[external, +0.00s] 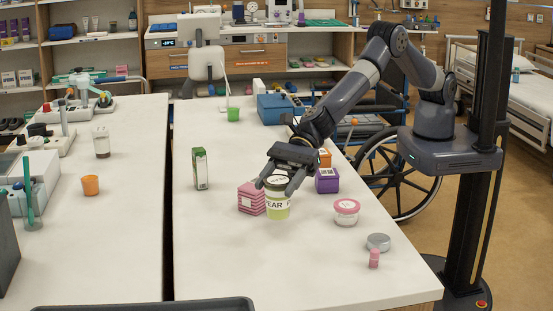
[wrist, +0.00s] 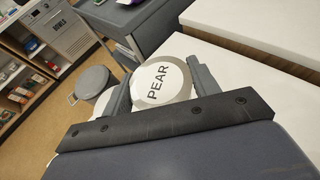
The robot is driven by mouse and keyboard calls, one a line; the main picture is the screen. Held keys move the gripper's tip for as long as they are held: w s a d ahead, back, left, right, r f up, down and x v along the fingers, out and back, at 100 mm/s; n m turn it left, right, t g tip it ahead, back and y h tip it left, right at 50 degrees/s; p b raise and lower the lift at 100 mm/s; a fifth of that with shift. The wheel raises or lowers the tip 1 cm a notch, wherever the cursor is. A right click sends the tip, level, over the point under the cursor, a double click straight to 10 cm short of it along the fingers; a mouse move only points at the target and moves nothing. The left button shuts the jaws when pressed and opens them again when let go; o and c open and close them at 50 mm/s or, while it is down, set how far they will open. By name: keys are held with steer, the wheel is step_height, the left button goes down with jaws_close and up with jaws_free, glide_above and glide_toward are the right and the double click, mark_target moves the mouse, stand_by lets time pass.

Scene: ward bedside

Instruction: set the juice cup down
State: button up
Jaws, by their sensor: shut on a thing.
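The juice cup (external: 277,206) is a clear cup with pale green contents, a band of lettering ending in "EAR" and a light lid. My gripper (external: 277,184) is shut on its upper part from above. The cup looks upright, at or very near the white tabletop; I cannot tell whether its base touches. In the wrist view the round white lid marked "PEAR" (wrist: 160,82) sits between the two fingers of my gripper (wrist: 161,88). The lid hides the cup's lower part there.
A pink striped stack (external: 251,199) is close on the left. A pink-lidded tub (external: 346,212), grey tin (external: 378,242) and small pink bottle (external: 374,260) are right. The front-left tabletop (external: 225,260) is clear.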

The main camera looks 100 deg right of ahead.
step_height(320, 180, down, 10)
steer(key=shift+a+r+b, duration=0.1)
steer(key=shift+r+b, duration=0.05)
steer(key=shift+b, duration=0.2)
steer(key=shift+f+b, duration=0.25)
steer(key=shift+b, duration=0.05)
steer(key=o, duration=1.1)
steer(key=shift+r, duration=0.15)
steer(key=shift+r+p, duration=0.2)
steer(key=shift+p, duration=0.3)
steer(key=shift+s+d+f+b, duration=0.1)
steer(key=shift+s+d+b, duration=0.15)
steer(key=shift+b, duration=0.2)
steer(key=b+v, duration=0.4)
steer(key=v, duration=0.7)
steer(key=shift+d, duration=0.2)
